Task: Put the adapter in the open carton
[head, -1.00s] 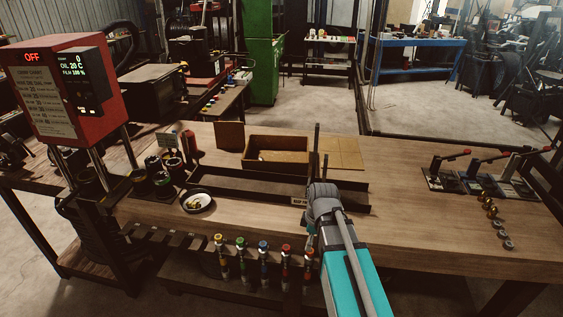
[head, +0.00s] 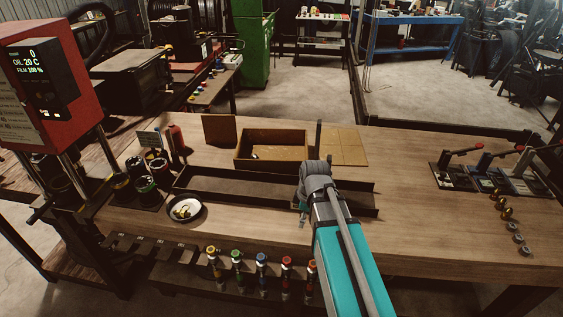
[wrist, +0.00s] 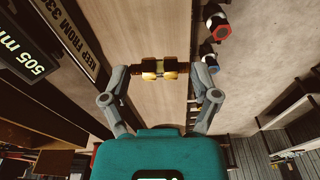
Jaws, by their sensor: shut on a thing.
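My gripper (wrist: 160,66) is shut on the adapter (wrist: 159,69), a short brass-coloured fitting held crosswise between the fingertips in the wrist view. Pale wooden bench top shows beneath it. In the head view my gripper (head: 303,207) is over the front part of the bench, at the long dark tray. My wrist largely hides the adapter there. The open carton (head: 285,164) is a brown box at the back of the bench, beyond the tray and left of my wrist. A small pale item lies inside it.
A thin dark post (head: 318,138) stands right of the carton. A small dish (head: 178,217) is at left, beside dark cups (head: 147,188). Coloured fittings (head: 237,256) hang along the front edge. Levers (head: 485,170) stand at right.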

